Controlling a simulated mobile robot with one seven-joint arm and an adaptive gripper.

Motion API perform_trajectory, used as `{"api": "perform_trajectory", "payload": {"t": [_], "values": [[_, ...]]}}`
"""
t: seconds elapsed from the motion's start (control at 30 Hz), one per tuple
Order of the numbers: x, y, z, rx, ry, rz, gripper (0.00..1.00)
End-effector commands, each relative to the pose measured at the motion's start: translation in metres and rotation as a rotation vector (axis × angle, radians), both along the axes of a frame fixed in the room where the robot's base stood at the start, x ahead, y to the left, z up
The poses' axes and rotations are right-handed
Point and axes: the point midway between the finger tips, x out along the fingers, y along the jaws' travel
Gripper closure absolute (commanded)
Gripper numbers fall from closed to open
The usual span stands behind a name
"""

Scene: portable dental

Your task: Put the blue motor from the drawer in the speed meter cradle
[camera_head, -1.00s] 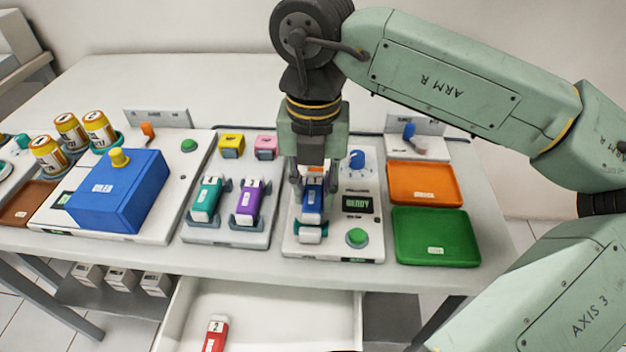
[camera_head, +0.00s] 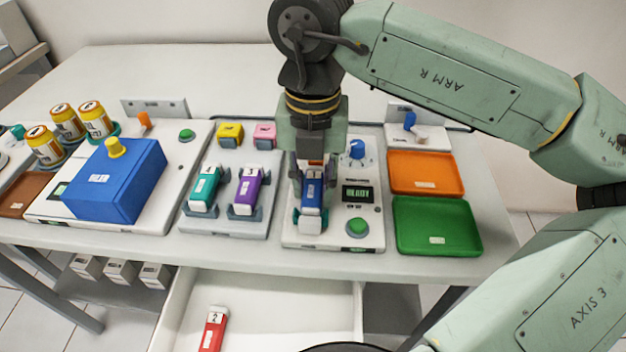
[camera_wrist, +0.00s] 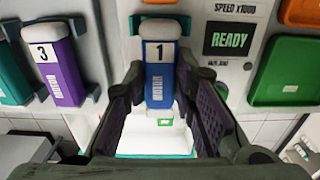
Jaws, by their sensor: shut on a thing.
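The blue motor (camera_head: 312,193), marked 1 with white ends, lies lengthwise at the cradle (camera_head: 324,220) of the white speed meter (camera_head: 345,240). In the wrist view the blue motor (camera_wrist: 160,82) lies in line between the fingers, its numbered white end up. My gripper (camera_head: 312,180) points down over the motor and is shut on it. The wrist view shows my gripper's (camera_wrist: 165,105) dark padded fingers on either side of the motor. The speed meter's display (camera_wrist: 230,39) reads READY. The fingers hide part of the cradle, so I cannot tell whether the motor is fully seated.
The open drawer (camera_head: 270,300) below holds a red motor (camera_head: 213,328) marked 2. Left of the meter, teal (camera_head: 205,187) and purple (camera_head: 247,188) motors sit in a rack. Orange (camera_head: 427,174) and green (camera_head: 437,226) trays stand right. A blue box (camera_head: 115,180) stands farther left.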

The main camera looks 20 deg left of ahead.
Motion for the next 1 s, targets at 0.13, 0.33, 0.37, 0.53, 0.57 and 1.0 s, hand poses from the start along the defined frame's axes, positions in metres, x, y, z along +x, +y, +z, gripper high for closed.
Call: {"api": "perform_trajectory", "payload": {"t": [0.13, 0.33, 0.37, 0.53, 0.57, 1.0], "values": [[-0.0003, 0.0000, -0.0009, 0.000, 0.000, 0.000, 1.00], [-0.0002, 0.0001, -0.0005, 0.001, 0.000, 0.000, 1.00], [-0.0002, 0.0001, -0.0005, 0.001, 0.000, 0.000, 0.74], [-0.0002, 0.0001, -0.0005, 0.001, 0.000, 0.000, 0.62], [-0.0002, 0.0001, -0.0005, 0.001, 0.000, 0.000, 0.60], [-0.0001, 0.0000, 0.0007, 0.001, -0.001, 0.000, 0.52]]}}
